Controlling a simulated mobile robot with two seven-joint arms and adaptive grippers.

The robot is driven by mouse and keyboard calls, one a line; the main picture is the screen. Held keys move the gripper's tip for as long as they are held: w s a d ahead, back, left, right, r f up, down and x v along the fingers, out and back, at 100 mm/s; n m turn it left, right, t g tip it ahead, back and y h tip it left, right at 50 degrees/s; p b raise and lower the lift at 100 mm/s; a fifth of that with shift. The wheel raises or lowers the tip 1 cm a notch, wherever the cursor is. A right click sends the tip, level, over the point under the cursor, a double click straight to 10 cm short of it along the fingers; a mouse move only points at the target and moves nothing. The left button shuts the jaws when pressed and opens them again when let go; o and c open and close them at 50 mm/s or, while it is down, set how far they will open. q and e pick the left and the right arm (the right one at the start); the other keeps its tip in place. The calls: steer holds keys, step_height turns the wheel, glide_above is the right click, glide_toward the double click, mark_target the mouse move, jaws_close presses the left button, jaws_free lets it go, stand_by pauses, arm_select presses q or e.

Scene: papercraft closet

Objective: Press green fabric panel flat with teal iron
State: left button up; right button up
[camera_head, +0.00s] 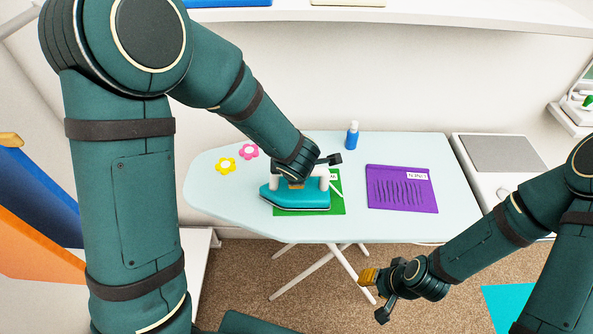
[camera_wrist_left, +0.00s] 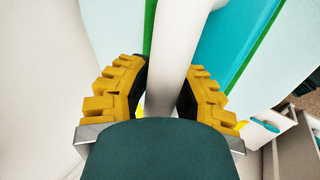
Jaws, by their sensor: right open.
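The teal iron (camera_head: 290,197) sits over the green fabric panel (camera_head: 336,206) on the ironing board, its pointed end to the left. My left gripper (camera_head: 297,183) is at the iron's white handle. In the left wrist view its fingers (camera_wrist_left: 163,92) are shut on the handle (camera_wrist_left: 172,60), one on each side, with the teal body (camera_wrist_left: 228,45) and green edges beyond. My right gripper (camera_head: 374,293) is open and empty, in front of the board and off its edge.
On the pale ironing board (camera_head: 405,226) lie a purple panel (camera_head: 400,203) with dark slits, a yellow flower (camera_head: 225,166) and a pink flower (camera_head: 248,151). A blue bottle (camera_head: 352,137) stands at the back. A white cabinet (camera_head: 483,181) stands to the right.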

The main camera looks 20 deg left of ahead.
arm_select(q)
steer(key=shift+r+p, duration=0.35)
steer(key=shift+p, duration=0.1)
stand_by(0.5)
jaws_close()
steer(key=shift+f, duration=0.25)
stand_by(0.3)
steer(key=shift+w+d+f+p, duration=0.1)
steer(key=shift+w+d+p, duration=0.15)
steer(key=shift+d, duration=0.75)
steer(key=shift+w+d+p, duration=0.15)
steer(key=shift+w+d, duration=0.1)
steer(key=shift+d, duration=0.75)
steer(key=shift+s+a, duration=0.25)
steer(key=shift+a, duration=0.7)
steer(key=shift+s+a, duration=0.2)
steer(key=shift+a, duration=0.75)
steer(key=shift+w+d+p, duration=0.25)
steer(key=shift+w+d, duration=0.05)
steer(key=shift+d, duration=0.6)
steer(key=shift+w+d+p, duration=0.25)
steer(key=shift+w+d, duration=0.05)
steer(key=shift+d, duration=0.55)
